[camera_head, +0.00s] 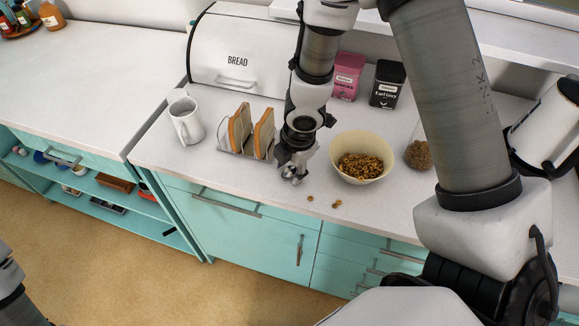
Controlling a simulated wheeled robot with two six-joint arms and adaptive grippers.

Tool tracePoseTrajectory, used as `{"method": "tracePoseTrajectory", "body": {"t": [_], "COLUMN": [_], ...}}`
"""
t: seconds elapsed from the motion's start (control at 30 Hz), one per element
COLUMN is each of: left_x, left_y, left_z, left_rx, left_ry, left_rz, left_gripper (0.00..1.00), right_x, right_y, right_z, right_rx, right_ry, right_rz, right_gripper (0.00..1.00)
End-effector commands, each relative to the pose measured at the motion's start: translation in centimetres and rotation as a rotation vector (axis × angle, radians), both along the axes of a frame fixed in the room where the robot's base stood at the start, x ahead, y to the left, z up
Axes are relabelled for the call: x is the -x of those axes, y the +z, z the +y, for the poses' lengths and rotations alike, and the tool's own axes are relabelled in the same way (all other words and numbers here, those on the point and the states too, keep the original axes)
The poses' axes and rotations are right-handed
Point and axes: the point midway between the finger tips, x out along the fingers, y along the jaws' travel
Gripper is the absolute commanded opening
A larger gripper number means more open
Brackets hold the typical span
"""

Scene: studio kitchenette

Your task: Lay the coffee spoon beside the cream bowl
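The cream bowl (341,168) stands upright on the white counter and holds brown cereal pieces. My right gripper (292,178) points down just left of the bowl, close to the counter's front edge, with a gap between it and the bowl. Its fingers look close together, but they are small and dark here, so I cannot tell whether they are shut or hold anything. I cannot make out the coffee spoon; it may be hidden by the gripper or arm. Only part of my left arm shows at the lower left edge, and its gripper is not visible.
A bread bin (235,50), pink tin (347,76) and black tin (386,84) stand behind. Two cereal pieces (336,204) lie in front of the bowl.

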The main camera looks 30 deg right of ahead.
Motion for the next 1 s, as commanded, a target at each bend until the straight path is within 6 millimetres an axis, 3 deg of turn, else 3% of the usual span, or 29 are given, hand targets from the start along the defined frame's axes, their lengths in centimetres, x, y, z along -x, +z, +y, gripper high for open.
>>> {"method": "tracePoseTrajectory", "body": {"t": [0.77,0.87,1.0], "left_x": [0.0,0.0,0.0], "left_y": [0.3,1.2,3.7], "left_z": [0.0,0.0,0.0], "left_rx": [0.000,0.000,0.000], "left_ry": [0.000,0.000,0.000], "left_rz": [-0.001,0.000,-0.001], "left_gripper": [1.00,1.00,1.00], "right_x": [0.0,0.1,0.5], "right_y": [0.2,1.3,4.4], "right_z": [0.0,0.0,-0.2], "right_rx": [0.000,0.000,0.001], "right_ry": [0.000,0.000,0.000], "right_rz": [0.001,0.000,-0.001], "right_gripper": [0.53,0.53,0.53]}}
